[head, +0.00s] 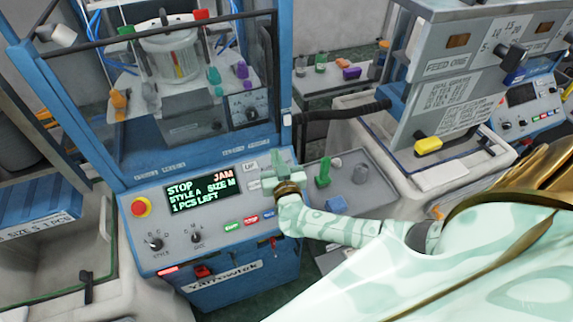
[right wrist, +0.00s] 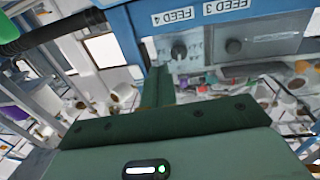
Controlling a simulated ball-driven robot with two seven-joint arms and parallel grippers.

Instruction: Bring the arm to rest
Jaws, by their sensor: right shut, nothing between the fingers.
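My right arm comes in from the lower right in the head view. Its pale green right gripper (head: 276,162) is shut and empty, in front of the right end of the blue machine's control panel (head: 232,197). In the right wrist view the dark green fingers of the right gripper (right wrist: 158,86) are together, below a blue frame with FEED labels (right wrist: 215,14). I cannot tell whether the gripper touches the panel. My left gripper is not in view.
The panel has a screen (head: 203,191) reading STOP, JAM, STYLE A, SIZE M, 1 PCS LEFT, and a red stop button (head: 141,207). A grey tray with a green peg (head: 324,172) lies right of the gripper. A grey feed machine (head: 455,85) stands at right.

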